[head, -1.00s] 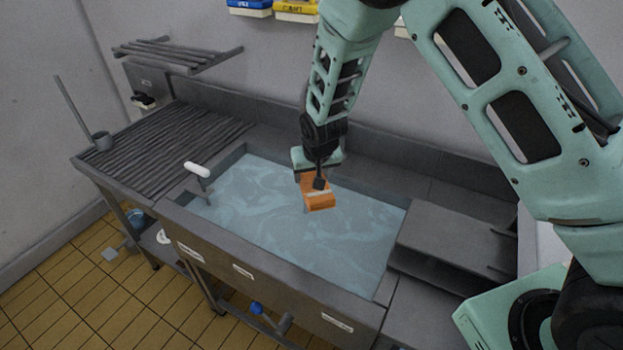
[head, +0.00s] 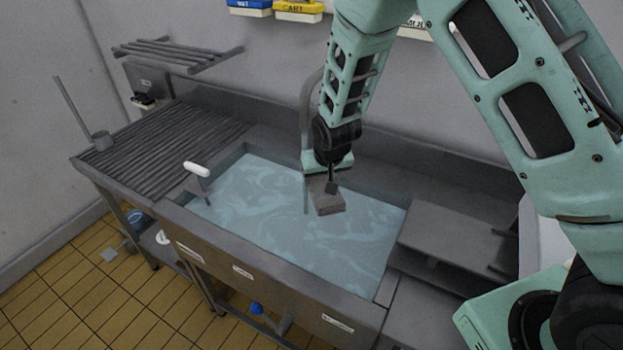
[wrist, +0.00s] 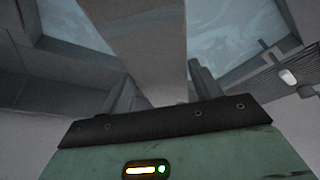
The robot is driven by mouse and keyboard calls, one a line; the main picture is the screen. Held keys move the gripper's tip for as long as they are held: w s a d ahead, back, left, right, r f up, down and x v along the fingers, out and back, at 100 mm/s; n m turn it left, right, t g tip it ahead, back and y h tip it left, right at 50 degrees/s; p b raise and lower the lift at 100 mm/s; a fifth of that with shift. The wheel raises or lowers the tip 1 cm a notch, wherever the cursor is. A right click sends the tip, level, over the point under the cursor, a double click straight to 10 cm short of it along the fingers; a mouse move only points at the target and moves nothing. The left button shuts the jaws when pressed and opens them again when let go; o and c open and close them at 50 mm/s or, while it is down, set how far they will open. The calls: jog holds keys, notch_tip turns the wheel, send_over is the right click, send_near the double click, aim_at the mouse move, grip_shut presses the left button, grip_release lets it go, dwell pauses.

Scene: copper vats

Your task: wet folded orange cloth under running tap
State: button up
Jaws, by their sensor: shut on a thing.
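My gripper (head: 332,185) is over the basin, shut on the folded cloth (head: 328,203). The cloth looks dull grey-brown, not orange, and hangs above the water. In the wrist view the cloth (wrist: 150,40) is a broad grey-brown strip between the two fingers. The tap (head: 305,95) is a thin grey curved pipe at the basin's back, partly hidden by my arm. A thin vertical streak shows left of the cloth; I cannot tell whether it is running water or whether it touches the cloth.
The sink basin (head: 240,262) holds swirling blue water. A white-handled lever (head: 197,170) stands at its left edge. A ribbed drainboard (head: 165,145) lies left, a raised grey shelf (head: 455,230) right. A slatted rack (head: 175,52) is on the back wall.

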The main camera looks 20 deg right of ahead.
jog(key=shift+s+d, duration=0.25)
jog(key=shift+s, duration=0.6)
jog(key=shift+s+d, duration=0.25)
jog(key=shift+s, duration=0.65)
jog(key=shift+s+d, duration=0.25)
jog(key=shift+s, duration=0.6)
jog(key=shift+r, duration=0.1)
jog(key=shift+s+d+r+p, duration=0.3)
jog(key=shift+s+r+p, duration=0.2)
jog(key=shift+s+r, duration=0.45)
jog(key=shift+s+d+r+p, duration=0.25)
jog(key=shift+s+r+p, duration=0.2)
jog(key=shift+s+r, duration=0.45)
jog(key=shift+s+d+r, duration=0.1)
jog(key=shift+s+d, duration=0.05)
jog(key=shift+s, duration=0.4)
